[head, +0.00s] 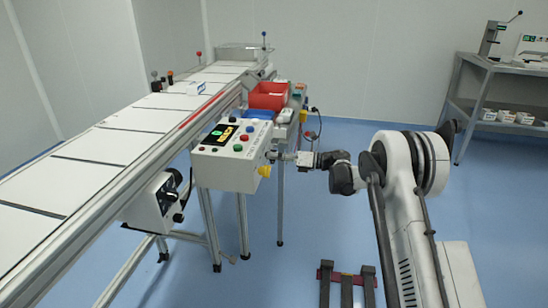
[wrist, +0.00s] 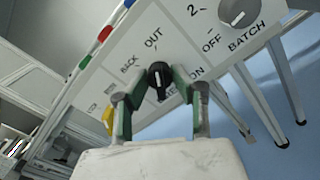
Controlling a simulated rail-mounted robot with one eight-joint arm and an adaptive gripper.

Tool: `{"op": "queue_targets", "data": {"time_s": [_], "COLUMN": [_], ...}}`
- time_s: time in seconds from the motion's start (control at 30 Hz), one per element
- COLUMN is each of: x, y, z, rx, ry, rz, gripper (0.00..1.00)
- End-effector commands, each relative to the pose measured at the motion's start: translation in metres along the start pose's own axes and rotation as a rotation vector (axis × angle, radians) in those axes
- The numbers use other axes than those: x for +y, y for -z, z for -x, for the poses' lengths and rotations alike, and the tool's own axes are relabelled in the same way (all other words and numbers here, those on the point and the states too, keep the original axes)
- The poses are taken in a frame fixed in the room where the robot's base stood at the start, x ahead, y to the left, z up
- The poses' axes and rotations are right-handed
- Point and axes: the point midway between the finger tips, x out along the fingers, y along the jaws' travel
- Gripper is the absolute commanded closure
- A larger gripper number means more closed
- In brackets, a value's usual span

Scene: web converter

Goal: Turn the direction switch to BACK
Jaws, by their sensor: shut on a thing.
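The direction switch is a small black knob (wrist: 158,76) on the white side panel of the control box (head: 218,165). OUT is printed above it in the wrist view and BACK to its upper left; the lower label is partly covered by a finger. The knob's pale mark looks roughly upright, on the OUT side, but is too small to read surely. My gripper (wrist: 150,88) has its green fingers on either side of the knob, shut on it. In the head view my gripper (head: 284,156) reaches the box from the right; the knob is not discernible there.
A grey BATCH knob (wrist: 238,12) sits on the same panel to the right. A yellow part (wrist: 108,122) is near the left finger. The blue floor at right is mostly free.

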Motion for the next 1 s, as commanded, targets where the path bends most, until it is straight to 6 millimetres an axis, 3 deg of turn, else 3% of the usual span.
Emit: {"op": "queue_targets", "data": {"time_s": [0.47,1.0], "x": [-0.0004,-0.0015], "y": [0.0004,0.0001], "z": [0.0001,0.0002], "rx": [0.001,0.001], "ry": [0.0,0.0], "rz": [0.125,0.612], "gripper": [1.0,1.0]}}
